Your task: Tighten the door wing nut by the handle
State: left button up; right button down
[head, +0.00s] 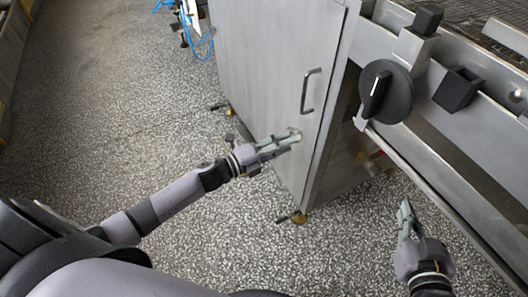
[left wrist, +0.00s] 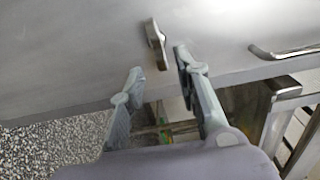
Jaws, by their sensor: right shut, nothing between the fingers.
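The door wing nut (left wrist: 156,45) is a small metal piece on the grey cabinet door (head: 270,65). In the left wrist view it stands just beyond my left gripper (left wrist: 158,62), whose two fingers are spread on either side with a gap between them. In the head view my left gripper (head: 296,136) is at the door below the handle (head: 306,92), and the nut is hard to make out at its fingertips. The bar handle also shows at the right of the left wrist view (left wrist: 283,52). My right gripper (head: 404,209) is shut and empty, low at the right.
A black rotary knob (head: 386,92) and steel machine rails (head: 450,150) stand right of the door. Blue hoses (head: 196,38) lie behind the cabinet. The floor at left is free.

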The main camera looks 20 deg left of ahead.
pick_arm(q)
jog(key=v, duration=0.9)
